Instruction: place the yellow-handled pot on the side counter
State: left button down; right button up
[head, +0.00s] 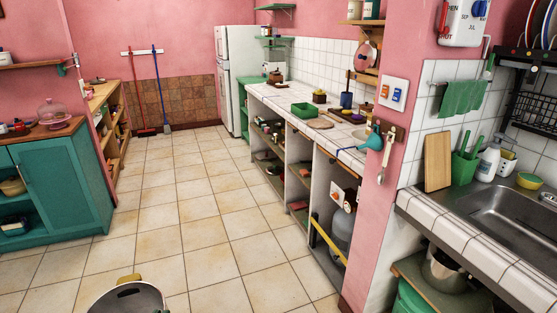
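A long white-tiled counter (283,98) runs along the right wall, with goods on top and open shelves below. I cannot tell whether this is the side counter. Neither of my grippers is in view.
Tiled floor (215,231) lies open in the middle. A teal cabinet (65,190) stands left, a fridge (237,75) at the back. A pink wall end (377,205) juts out before the sink (500,205) at right.

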aim_at(343, 137)
jog(key=i+j+u, duration=0.2)
jog(key=i, duration=0.3)
jog(key=i+u, duration=0.2)
jog(key=i, duration=0.3)
jog(key=i+j+z, duration=0.1)
jog(key=i+z, duration=0.2)
jog(key=z, duration=0.15)
jog(key=i+j+z, duration=0.15)
jog(key=i+z, duration=0.25)
jog(key=i+j+z, duration=0.2)
jog(key=z, duration=0.25)
jog(key=i+j+z, duration=0.2)
jog(key=j+z, duration=0.25)
